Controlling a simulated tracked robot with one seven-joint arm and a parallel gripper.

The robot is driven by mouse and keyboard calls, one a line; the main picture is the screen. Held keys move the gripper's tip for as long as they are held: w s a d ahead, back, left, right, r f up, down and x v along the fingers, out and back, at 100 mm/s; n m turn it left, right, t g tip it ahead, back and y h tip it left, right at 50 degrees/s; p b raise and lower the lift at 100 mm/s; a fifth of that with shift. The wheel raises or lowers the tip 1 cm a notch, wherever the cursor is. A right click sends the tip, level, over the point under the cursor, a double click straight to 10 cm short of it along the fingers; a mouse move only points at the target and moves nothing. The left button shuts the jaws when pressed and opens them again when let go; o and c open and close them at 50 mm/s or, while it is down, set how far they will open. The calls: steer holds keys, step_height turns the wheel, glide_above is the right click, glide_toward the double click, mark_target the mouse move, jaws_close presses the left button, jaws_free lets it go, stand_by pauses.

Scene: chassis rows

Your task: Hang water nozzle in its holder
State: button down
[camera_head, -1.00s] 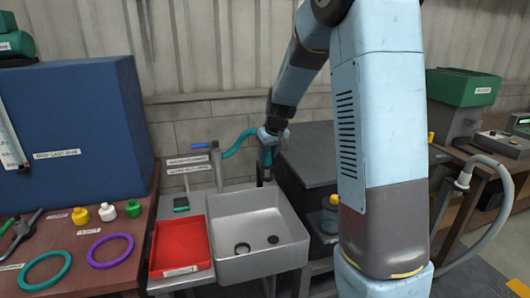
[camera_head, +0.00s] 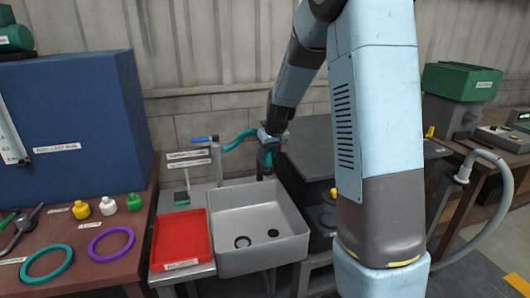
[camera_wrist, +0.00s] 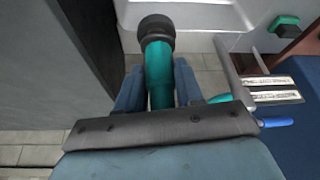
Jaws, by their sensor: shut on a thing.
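The water nozzle (camera_wrist: 160,78) is a teal tube with a black round head, held between the blue jaws of my gripper (camera_wrist: 160,88) in the wrist view. In the head view my gripper (camera_head: 268,140) is at the back right of the sink, with the nozzle (camera_head: 267,158) hanging roughly upright, head down. A teal hose (camera_head: 239,139) runs from the tap (camera_head: 215,160) to the gripper. A thin dark upright piece shows just below the gripper; I cannot tell whether it is the holder or part of the nozzle.
The grey sink (camera_head: 285,222) has a red tray (camera_head: 181,240) to its left. A dark cabinet (camera_head: 308,150) stands close on the right. Two label plates (camera_head: 188,155) are beside the tap. A wooden bench (camera_head: 140,205) with rings and bottles lies further left.

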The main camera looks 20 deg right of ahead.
steer(key=shift+f, duration=0.45)
steer(key=c, duration=0.6)
jaws_free()
steer(key=shift+c, duration=0.2)
steer(key=v, duration=1.3)
steer(key=shift+r, duration=0.35)
steer(key=shift+d, duration=0.1)
